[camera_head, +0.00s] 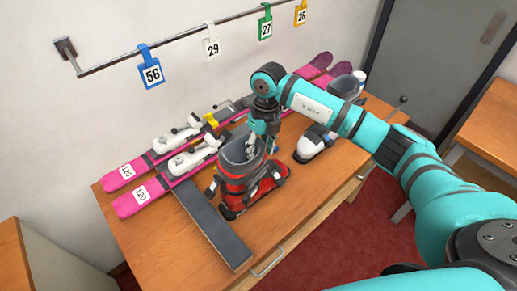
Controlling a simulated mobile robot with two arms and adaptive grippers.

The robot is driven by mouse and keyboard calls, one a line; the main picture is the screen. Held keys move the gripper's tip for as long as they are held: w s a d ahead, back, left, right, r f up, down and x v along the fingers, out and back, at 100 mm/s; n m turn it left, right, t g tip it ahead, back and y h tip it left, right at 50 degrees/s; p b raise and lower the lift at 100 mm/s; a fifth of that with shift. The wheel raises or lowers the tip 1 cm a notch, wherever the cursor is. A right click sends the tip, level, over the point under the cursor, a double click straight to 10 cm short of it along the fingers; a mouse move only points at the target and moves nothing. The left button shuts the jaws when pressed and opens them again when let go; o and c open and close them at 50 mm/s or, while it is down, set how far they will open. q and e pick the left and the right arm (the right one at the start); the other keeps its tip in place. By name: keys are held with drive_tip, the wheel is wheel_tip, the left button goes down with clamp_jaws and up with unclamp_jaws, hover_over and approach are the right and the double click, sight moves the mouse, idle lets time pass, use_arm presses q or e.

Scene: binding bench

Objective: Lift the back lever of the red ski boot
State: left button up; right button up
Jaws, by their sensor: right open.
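The red ski boot (234,187) stands upright on the wooden bench (292,222), with its toe toward the right and its grey liner open at the top. A small dark part shows at the boot's left, rear side, but I cannot make out the back lever clearly. My right gripper (257,146) is open and points down at the top of the boot, overlapping its cuff in the picture. I cannot tell whether it touches the boot. My left gripper is not in view.
Two pink skis (139,200) with white bindings lie behind the boot. A dark grey bar (212,226) lies to its left. A white boot (311,144) stands to the right, partly behind my arm. Numbered tags (151,74) hang from a wall rail. The bench's front right is clear.

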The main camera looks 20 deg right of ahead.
drive_tip(key=shift+a+f, duration=0.15)
drive_tip(key=shift+f, duration=0.9)
clamp_jaws()
